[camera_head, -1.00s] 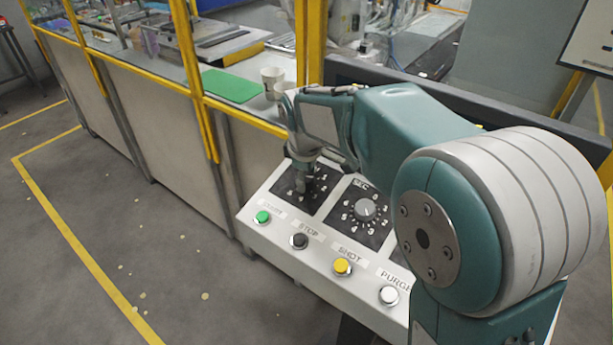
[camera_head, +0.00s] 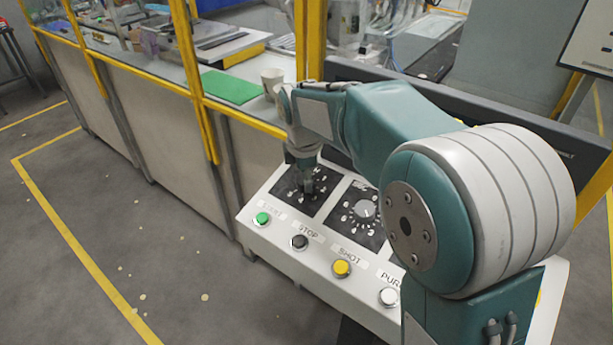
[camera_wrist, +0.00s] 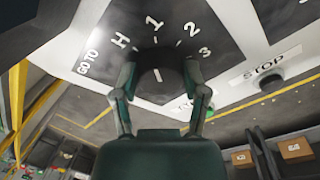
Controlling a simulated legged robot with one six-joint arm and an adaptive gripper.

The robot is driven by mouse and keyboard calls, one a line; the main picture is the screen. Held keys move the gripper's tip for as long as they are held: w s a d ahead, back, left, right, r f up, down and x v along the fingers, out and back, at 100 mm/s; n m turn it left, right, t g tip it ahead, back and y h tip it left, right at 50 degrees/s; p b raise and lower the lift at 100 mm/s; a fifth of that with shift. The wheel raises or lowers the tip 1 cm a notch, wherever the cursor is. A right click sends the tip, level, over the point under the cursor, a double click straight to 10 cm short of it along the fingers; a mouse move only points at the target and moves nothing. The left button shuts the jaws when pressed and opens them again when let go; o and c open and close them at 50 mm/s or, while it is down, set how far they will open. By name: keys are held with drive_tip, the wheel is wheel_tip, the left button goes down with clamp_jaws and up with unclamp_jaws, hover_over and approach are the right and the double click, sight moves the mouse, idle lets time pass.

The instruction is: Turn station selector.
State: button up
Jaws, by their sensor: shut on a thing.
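The station selector (camera_wrist: 157,76) is a dark round knob with a pale line, on a black plate marked GO TO, H, 1, 2 and 3. The plate (camera_head: 282,189) is at the left end of the white control panel in the head view. My gripper (camera_wrist: 160,80) has one finger on each side of the knob in the wrist view and is shut on it. In the head view my gripper (camera_head: 306,185) points down at the plate and hides the knob. The pale line points roughly between the picture's top and bottom, slightly tilted; which mark it meets is unclear.
A second dial (camera_head: 365,208) sits right of the selector. Along the panel's front are green (camera_head: 262,218), black (camera_head: 299,242), yellow (camera_head: 341,268) and white (camera_head: 388,296) buttons.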

sight(302, 182)
drive_tip(key=shift+w+a, duration=0.1)
idle(0.3)
drive_tip(key=o, duration=1.2)
drive_tip(key=shift+c, duration=0.2)
drive_tip(key=shift+a, duration=0.1)
drive_tip(key=shift+r, duration=0.3)
wheel_tip(302, 182, up, 11)
drive_tip(key=s, duration=0.1)
drive_tip(key=shift+s+a, duration=0.2)
drive_tip(key=shift+a, duration=0.1)
